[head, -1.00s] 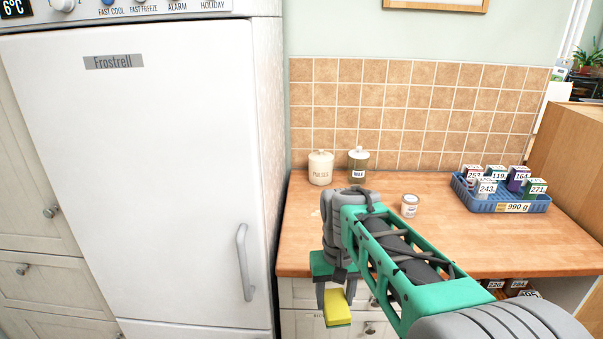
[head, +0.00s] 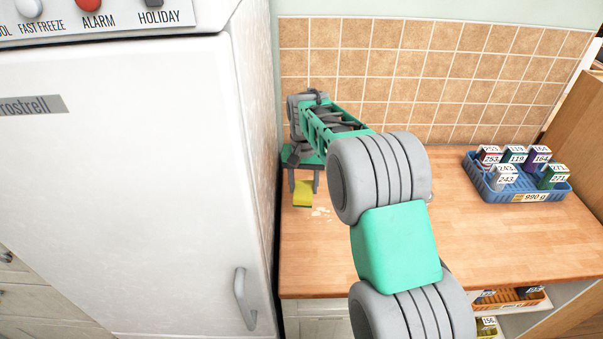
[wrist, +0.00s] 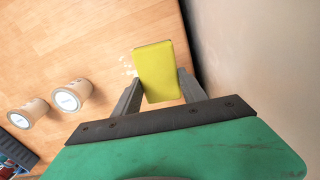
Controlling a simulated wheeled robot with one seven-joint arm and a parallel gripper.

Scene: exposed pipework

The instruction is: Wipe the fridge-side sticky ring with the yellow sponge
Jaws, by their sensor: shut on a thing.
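My gripper (head: 304,183) is shut on the yellow sponge (head: 302,197) and points down over the left end of the wooden worktop, close to the fridge. In the wrist view the sponge (wrist: 160,70) sits between the two grey fingers. Pale broken marks (head: 320,212) lie on the wood just right of the sponge; they also show at the sponge's left edge in the wrist view (wrist: 127,66). The sponge may hide more of them, so I cannot tell a full ring. Whether the sponge touches the worktop is unclear.
The white fridge (head: 130,180) stands close on the left. In the wrist view two small jars (wrist: 28,112) (wrist: 70,96) stand on the worktop; my arm hides them in the head view. A blue basket (head: 515,196) of small boxes is at the right. The front worktop is clear.

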